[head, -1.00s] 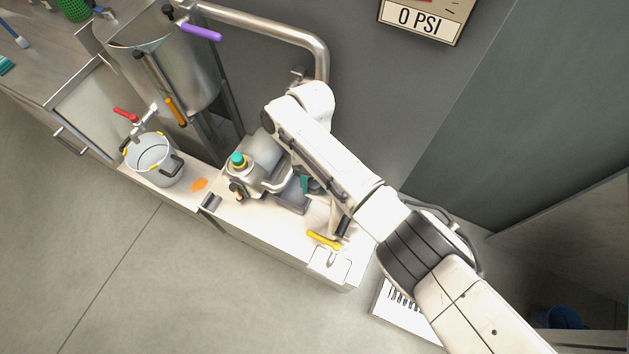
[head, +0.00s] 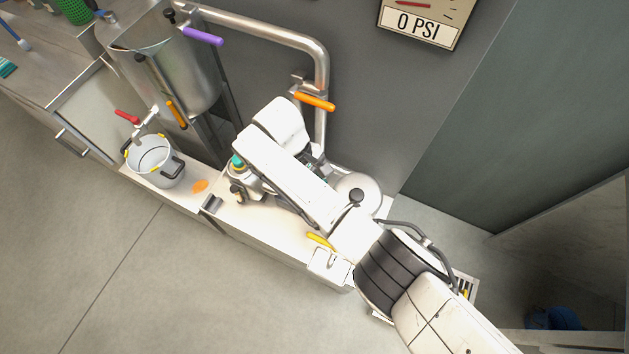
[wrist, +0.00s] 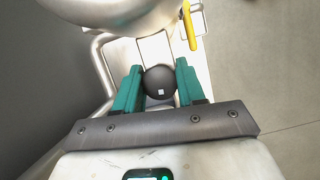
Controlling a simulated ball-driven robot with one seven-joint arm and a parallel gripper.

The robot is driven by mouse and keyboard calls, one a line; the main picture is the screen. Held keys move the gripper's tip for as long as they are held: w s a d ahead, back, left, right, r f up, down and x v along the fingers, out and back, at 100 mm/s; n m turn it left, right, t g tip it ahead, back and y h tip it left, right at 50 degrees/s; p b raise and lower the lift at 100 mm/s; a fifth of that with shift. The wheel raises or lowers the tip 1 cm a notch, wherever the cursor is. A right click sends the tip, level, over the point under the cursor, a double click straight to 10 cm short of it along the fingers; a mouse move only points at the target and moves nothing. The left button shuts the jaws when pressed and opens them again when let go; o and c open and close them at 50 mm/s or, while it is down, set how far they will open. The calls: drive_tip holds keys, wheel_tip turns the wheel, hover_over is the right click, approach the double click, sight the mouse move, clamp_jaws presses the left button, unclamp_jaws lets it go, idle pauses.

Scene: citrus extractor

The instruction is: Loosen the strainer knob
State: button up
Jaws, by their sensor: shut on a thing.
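In the wrist view, the strainer knob (wrist: 159,83) is a dark, rounded knob with a small white square on its face. My gripper (wrist: 157,78) has its two teal fingers on either side of it, shut on it. The knob sits in front of a shiny, rounded metal vessel (wrist: 110,8). The vessel's round metal top (head: 372,187) shows right of the forearm.
A yellow handle (wrist: 189,25) is close by at the upper right of the wrist view. A pipe with an orange valve handle (head: 315,102) runs up the wall behind. A pot (head: 152,160) stands left on the white bench (head: 268,224). The gauge label (head: 416,24) reads 0 PSI.

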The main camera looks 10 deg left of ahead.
drive_tip(key=shift+f+n+t, duration=0.1)
drive_tip(key=shift+n+t, duration=0.2)
drive_tip(key=shift+n, duration=0.5)
drive_tip(key=o, duration=0.8)
drive_tip(key=p+v, duration=0.1)
drive_tip(key=v, duration=0.9)
drive_tip(key=shift+a+r+p, duration=0.15)
drive_tip(key=shift+r+p, duration=0.2)
drive_tip(key=shift+p, duration=0.05)
drive_tip(key=shift+s, duration=0.1)
